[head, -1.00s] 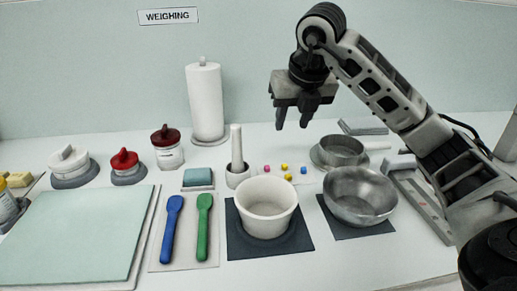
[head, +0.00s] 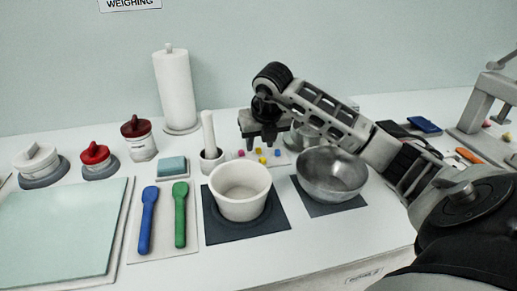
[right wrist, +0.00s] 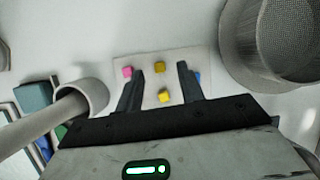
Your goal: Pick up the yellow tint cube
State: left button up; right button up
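Two yellow cubes lie on a small pale card with a pink cube (right wrist: 127,72) and a blue cube (right wrist: 197,76). In the right wrist view one yellow cube (right wrist: 159,67) is farther up the picture and the other yellow cube (right wrist: 164,97) is nearer the gripper body. In the head view the front yellow cube (head: 262,160) shows below my right gripper (head: 264,143). My right gripper is open and empty, pointing down over the card. In the right wrist view its fingers stand either side of the yellow cubes. My left gripper is out of view.
A mortar with a pestle (head: 209,135) stands close left of the card. A sieve (right wrist: 265,45) is close on the right. A white bowl (head: 240,190) and a metal bowl (head: 332,175) stand in front. A paper roll (head: 175,90) stands behind left.

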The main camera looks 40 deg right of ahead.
jog(key=shift+w+d+f, duration=0.1)
jog(key=shift+w+f, duration=0.15)
jog(key=shift+f, duration=0.45)
grip_shut()
jog(key=shift+r, duration=0.2)
jog(key=shift+r, duration=0.25)
notch_tip(320, 180, up, 2)
jog(key=shift+r+b, duration=0.25)
jog(key=shift+b, duration=0.15)
jog(key=s+a+r, duration=0.6)
jog(key=s+r, duration=0.3)
jog(key=s, duration=0.3)
jog(key=shift+s+a+r+b, duration=0.15)
jog(key=shift+a+r+b, duration=0.2)
jog(key=shift+a, duration=0.05)
